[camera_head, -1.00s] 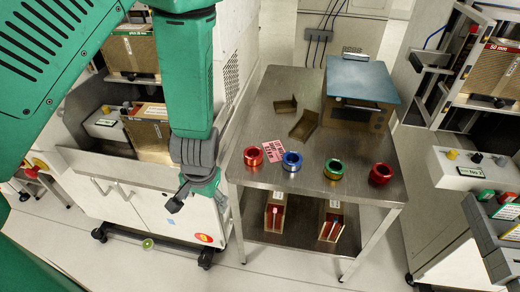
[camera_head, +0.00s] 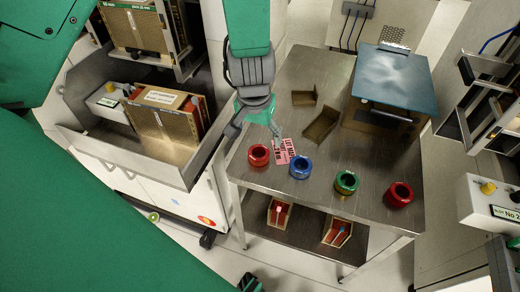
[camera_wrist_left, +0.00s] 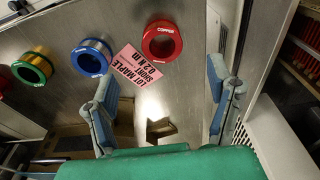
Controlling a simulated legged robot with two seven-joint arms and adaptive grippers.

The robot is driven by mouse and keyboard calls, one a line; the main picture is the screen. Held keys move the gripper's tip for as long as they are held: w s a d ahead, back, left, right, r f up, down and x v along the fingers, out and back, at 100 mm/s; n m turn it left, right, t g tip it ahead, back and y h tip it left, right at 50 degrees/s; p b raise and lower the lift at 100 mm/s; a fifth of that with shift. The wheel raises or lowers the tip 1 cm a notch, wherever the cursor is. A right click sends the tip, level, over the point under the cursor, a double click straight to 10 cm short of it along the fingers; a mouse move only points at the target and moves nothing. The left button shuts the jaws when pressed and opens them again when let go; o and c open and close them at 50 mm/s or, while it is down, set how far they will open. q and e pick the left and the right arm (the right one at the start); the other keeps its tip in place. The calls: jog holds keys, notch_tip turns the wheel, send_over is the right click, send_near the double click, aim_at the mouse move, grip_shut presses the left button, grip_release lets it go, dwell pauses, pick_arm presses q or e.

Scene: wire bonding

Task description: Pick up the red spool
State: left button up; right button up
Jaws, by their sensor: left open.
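A bright red spool (camera_head: 258,155) stands on the left front part of the steel table. In the left wrist view it shows as a red spool (camera_wrist_left: 162,41) marked COPPER, ahead of the fingers. My left gripper (camera_head: 255,128) is open and empty, above the table's left edge, behind the spool and apart from it. The left wrist view shows its two fingers (camera_wrist_left: 163,105) spread wide. A second, darker red spool (camera_head: 399,195) stands at the table's right end. A small dark and green part (camera_head: 250,284) at the bottom edge may be my right gripper; its jaws cannot be made out.
A blue spool (camera_head: 301,167) and a green spool (camera_head: 347,182) stand between the red ones. A pink label (camera_head: 284,151) lies beside the bright red spool. Brown brackets (camera_head: 320,124) and a blue-topped box (camera_head: 395,78) stand behind. A grey machine cabinet (camera_head: 190,175) is close on the left.

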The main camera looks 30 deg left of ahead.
aim_at(259, 153)
pick_arm(q)
jog(key=f, duration=0.3)
jog(key=shift+w+f+b, duration=0.2)
jog(key=shift+w+b, duration=0.1)
jog(key=shift+w+d+f, duration=0.1)
jog(key=shift+f, duration=0.7)
jog(key=f, duration=0.1)
jog(key=f+b, duration=0.1)
jog(key=f, duration=0.1)
jog(key=shift+w+a+f+b, duration=0.25)
jog(key=shift+a+f+b, duration=0.05)
jog(key=shift+f+b, duration=0.1)
jog(key=shift+a+f, duration=0.1)
jog(key=shift+f, duration=0.15)
jog(key=shift+c, duration=0.4)
jog(key=c, duration=1.1)
